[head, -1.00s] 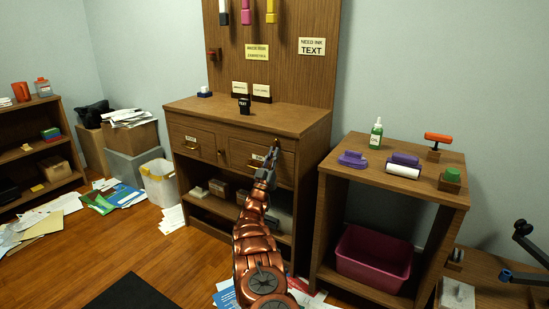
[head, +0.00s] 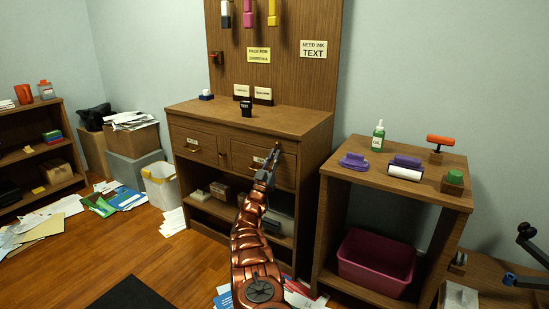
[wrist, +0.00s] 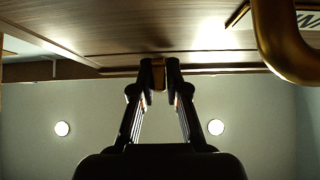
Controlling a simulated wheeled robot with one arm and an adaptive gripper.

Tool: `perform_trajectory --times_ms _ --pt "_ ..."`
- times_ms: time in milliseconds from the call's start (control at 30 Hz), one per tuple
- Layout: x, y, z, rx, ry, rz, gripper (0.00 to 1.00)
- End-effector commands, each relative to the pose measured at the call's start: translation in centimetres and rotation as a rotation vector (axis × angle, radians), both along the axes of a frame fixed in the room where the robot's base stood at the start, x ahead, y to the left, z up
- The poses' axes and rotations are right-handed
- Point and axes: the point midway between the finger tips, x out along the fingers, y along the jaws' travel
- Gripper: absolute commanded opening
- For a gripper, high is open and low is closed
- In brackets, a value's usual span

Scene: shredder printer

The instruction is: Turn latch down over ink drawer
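The ink drawer (head: 243,165) is the right of two drawers in the wooden cabinet, with a small pale label and a brass pull. A small brass latch (head: 277,144) shows at its upper edge. My gripper (head: 273,154) is at the drawer front, at the latch. In the wrist view, my gripper's fingertips (wrist: 160,70) are close together with a small brass-brown piece (wrist: 159,77), apparently the latch, between them. Its exact angle is mostly hidden by the fingers. The curved brass drawer pull (wrist: 282,45) and part of the label (wrist: 308,19) are at the upper right.
The left drawer (head: 192,143) is shut. A black block marked TEXT (head: 246,108) stands on the cabinet top. A side table (head: 345,163) to the right holds a green bottle (head: 378,135) and stamping tools. A magenta bin (head: 376,261) is under it. Papers litter the floor.

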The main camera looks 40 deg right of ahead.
Motion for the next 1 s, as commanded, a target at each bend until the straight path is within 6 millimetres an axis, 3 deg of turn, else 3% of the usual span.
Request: perform_trajectory --times_ms 567,1000 --pt "-0.1 0.5 -0.7 0.002 0.002 -0.001 0.23" --pt "-1.1 4.3 -4.4 0.001 0.003 0.002 0.23"
